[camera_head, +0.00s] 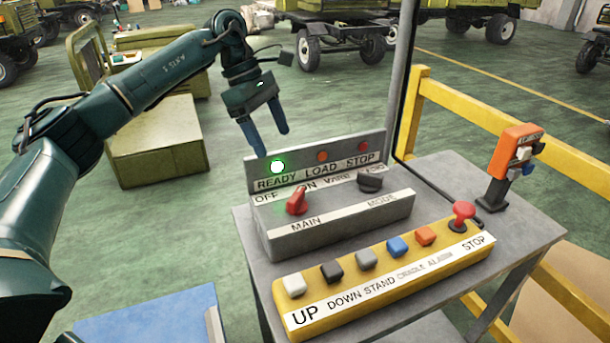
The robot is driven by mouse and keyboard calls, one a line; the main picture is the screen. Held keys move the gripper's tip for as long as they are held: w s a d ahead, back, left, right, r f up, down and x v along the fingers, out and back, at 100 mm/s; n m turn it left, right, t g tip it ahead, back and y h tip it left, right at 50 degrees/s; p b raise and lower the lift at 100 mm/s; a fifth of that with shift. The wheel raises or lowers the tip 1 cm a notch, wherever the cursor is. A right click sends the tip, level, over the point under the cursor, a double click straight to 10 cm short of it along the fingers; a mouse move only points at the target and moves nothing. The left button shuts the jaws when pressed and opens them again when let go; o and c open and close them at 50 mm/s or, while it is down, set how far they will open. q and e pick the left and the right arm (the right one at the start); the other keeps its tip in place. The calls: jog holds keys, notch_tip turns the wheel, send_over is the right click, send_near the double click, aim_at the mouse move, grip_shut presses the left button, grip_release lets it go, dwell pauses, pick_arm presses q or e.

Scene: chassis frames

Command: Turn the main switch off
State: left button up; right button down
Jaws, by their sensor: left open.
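The main switch (297,201) is a red rotary knob on a grey control box (340,224) labelled MAIN, with OFF and ON marked behind it. The knob is tilted, its upper end toward the right, nearer the ON mark. The green READY lamp (278,167) is lit on the panel behind; the LOAD and STOP lamps look unlit. My left gripper (268,142) is open and empty, fingers pointing down, above and behind the panel's left end, apart from the knob. My right gripper is not in view.
A black MODE knob (370,182) sits right of the switch. A yellow button box (380,284) with a red STOP button (463,212) lies in front. An orange pendant (515,150) stands at right. A yellow rail (480,112) and a grey post (406,80) are behind.

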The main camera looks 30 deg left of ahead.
aim_at(296, 194)
pick_arm(q)
jog(key=x, duration=0.4)
jog(key=p+x, duration=0.1)
jog(key=x, duration=0.2)
jog(key=p+x, duration=0.1)
jog(key=x, duration=0.3)
jog(key=shift+s+d+f, duration=0.3)
jog(key=shift+s, duration=0.05)
jog(key=shift+d+f, duration=0.15)
jog(key=shift+f, duration=0.35)
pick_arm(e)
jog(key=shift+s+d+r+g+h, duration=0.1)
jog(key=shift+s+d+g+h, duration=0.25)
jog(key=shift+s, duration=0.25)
pick_arm(q)
jog(key=c, duration=1)
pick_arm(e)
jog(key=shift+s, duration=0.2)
